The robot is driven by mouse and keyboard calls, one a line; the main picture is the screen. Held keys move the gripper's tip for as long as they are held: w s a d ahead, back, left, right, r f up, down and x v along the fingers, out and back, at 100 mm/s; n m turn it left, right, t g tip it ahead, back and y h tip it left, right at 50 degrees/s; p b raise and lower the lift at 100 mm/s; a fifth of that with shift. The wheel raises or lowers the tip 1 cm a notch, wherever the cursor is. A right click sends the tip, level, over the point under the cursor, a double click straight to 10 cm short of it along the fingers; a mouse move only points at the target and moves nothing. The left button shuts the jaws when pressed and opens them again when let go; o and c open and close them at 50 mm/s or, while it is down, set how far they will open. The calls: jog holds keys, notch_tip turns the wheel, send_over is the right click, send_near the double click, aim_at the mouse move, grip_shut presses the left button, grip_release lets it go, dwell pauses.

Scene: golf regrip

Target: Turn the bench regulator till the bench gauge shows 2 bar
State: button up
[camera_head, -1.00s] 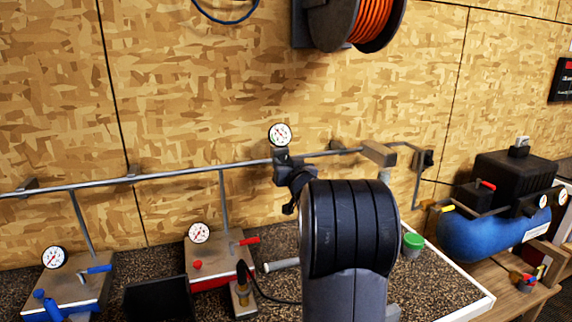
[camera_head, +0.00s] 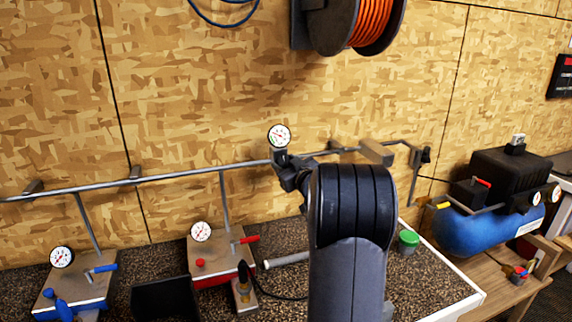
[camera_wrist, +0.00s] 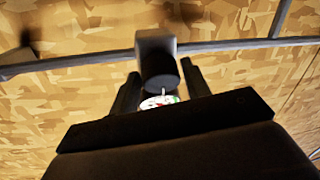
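The bench gauge (camera_head: 279,136), a small round white dial, stands on the pipe along the wall; its needle is too small to read. The regulator (camera_head: 279,157) sits just under it, partly covered by my gripper (camera_head: 290,178). In the wrist view the regulator's grey body (camera_wrist: 155,42) and dark round knob (camera_wrist: 159,70) face me. The two fingers of my gripper (camera_wrist: 159,72) lie on either side of the knob. I cannot tell whether they touch it. A sliver of a white dial (camera_wrist: 158,102) shows between the fingers, below the knob.
Two gauge stands, one with blue handles (camera_head: 80,292) and one with red (camera_head: 213,262), stand at the left. A green-capped pot (camera_head: 408,240) stands right of my arm. A blue compressor (camera_head: 480,225) is at the right. An orange hose reel (camera_head: 350,22) hangs above.

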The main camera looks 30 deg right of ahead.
jog(key=shift+o, duration=1.3)
jog(key=s+a+b, duration=0.1)
jog(key=s+b, duration=0.1)
jog(key=s, duration=0.8)
jog(key=shift+s, duration=0.4)
jog(key=shift+a+r, duration=0.1)
jog(key=w+m+h, duration=0.1)
jog(key=w, duration=0.2)
jog(key=w+m+h+b, duration=0.1)
jog(key=w+m, duration=0.1)
jog(key=w, duration=0.2)
jog(key=w+m+h+b, duration=0.1)
jog(key=w+m, duration=0.1)
jog(key=w, duration=0.1)
jog(key=shift+w+d, duration=0.25)
jog(key=shift+d, duration=0.1)
